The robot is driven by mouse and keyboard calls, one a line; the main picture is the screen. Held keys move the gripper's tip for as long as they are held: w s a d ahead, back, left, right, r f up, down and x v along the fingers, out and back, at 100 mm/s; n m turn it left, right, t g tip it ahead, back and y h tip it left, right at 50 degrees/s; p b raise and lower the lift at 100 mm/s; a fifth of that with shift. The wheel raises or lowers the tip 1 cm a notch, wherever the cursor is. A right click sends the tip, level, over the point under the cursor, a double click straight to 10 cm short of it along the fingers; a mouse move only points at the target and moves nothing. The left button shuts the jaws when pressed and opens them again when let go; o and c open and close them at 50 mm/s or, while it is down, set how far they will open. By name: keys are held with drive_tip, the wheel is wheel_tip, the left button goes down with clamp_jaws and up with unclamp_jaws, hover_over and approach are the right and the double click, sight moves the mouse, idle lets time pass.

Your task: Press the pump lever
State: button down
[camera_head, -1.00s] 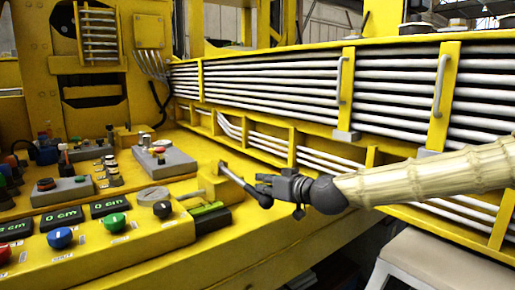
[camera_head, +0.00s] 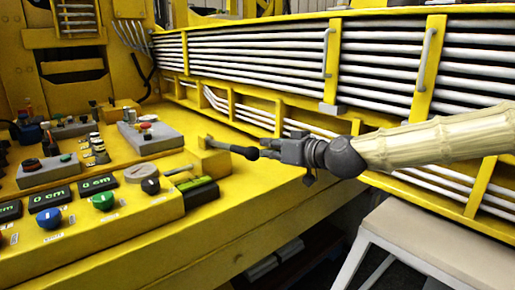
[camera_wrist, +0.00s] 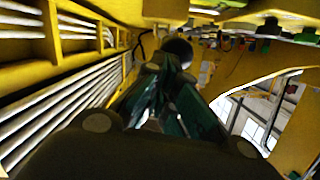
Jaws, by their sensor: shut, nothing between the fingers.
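The pump lever (camera_head: 226,147) is a thin grey rod with a black knob. It sticks out to the right from a yellow block (camera_head: 208,160) on the console and slopes slightly downward. My gripper (camera_head: 264,154) is shut and empty, its tips right at the knob end in the head view. I cannot tell whether they touch it. In the wrist view, the dark round knob (camera_wrist: 178,47) shows just beyond the closed fingers (camera_wrist: 168,72), and the rod behind it is mostly hidden.
A yellow control panel (camera_head: 110,225) with knobs and displays lies left of the lever. A yellow frame with white pipes (camera_head: 260,65) runs behind my arm. A pale stool-like seat (camera_head: 430,235) stands at lower right. The yellow ledge in front of the lever is clear.

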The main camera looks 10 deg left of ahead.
drive_tip(key=shift+v, duration=1.9)
